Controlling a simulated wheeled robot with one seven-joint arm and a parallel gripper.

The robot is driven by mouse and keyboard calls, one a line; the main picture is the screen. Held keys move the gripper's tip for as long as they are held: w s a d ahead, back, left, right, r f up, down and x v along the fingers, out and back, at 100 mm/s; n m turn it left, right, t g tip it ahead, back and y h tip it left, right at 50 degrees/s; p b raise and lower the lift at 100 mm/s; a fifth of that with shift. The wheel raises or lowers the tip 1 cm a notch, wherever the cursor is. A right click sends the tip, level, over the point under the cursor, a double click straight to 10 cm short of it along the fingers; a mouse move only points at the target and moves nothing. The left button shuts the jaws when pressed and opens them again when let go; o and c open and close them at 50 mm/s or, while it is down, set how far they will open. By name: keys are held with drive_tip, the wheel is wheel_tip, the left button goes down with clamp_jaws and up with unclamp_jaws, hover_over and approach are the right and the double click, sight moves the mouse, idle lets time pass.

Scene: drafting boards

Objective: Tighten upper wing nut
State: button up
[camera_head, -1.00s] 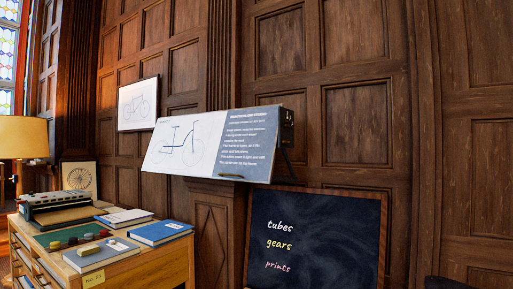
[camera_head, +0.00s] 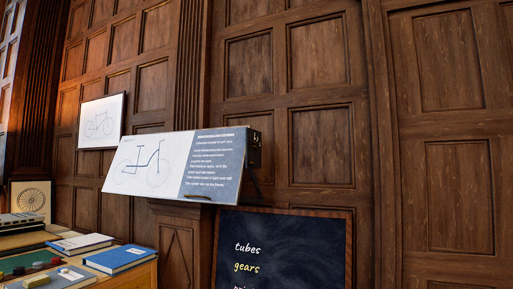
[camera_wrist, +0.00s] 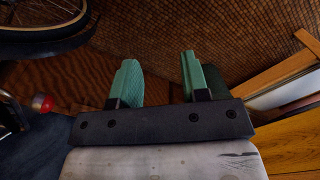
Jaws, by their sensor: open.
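A tilted drafting board (camera_head: 150,163) with a blue bicycle drawing and a panel of white text stands in front of the wood-panelled wall in the head view. A dark fitting (camera_head: 253,148) sits at its right edge, with a thin stay below it. I cannot make out an upper wing nut; it is too small or hidden. My gripper (camera_wrist: 158,62) shows only in the wrist view, with its two green fingers apart and nothing between them. It points at a brown patterned floor, away from the board.
A chalkboard (camera_head: 280,250) stands below the board. A desk with books (camera_head: 120,258) is at the lower left. A framed bicycle drawing (camera_head: 101,121) hangs on the wall. The wrist view shows a bicycle wheel (camera_wrist: 45,44), a red knob (camera_wrist: 42,103) and wooden furniture (camera_wrist: 290,145).

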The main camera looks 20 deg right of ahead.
drive_tip(key=w+d+r+n+t+y, duration=0.2)
drive_tip(key=w+r, duration=0.5)
drive_tip(key=w, duration=0.2)
drive_tip(key=w+d+r+n+t+y, duration=0.1)
drive_tip(key=w+d+r+y, duration=0.15)
drive_tip(key=w+r, duration=0.6)
drive_tip(key=w+d+r+n+t+y, duration=0.15)
drive_tip(key=w+d+r, duration=0.25)
drive_tip(key=w+r, duration=0.4)
drive_tip(key=w+d+r+n+t+y, duration=0.15)
drive_tip(key=w+d+r, duration=0.35)
drive_tip(key=r, duration=0.5)
drive_tip(key=n+t+y, duration=0.5)
drive_tip(key=n+t, duration=0.2)
drive_tip(key=n, duration=0.5)
approach(256, 145)
drive_tip(key=x, duration=1)
drive_tip(key=shift+w+d, duration=0.1)
drive_tip(key=shift+w, duration=0.05)
clamp_jaws()
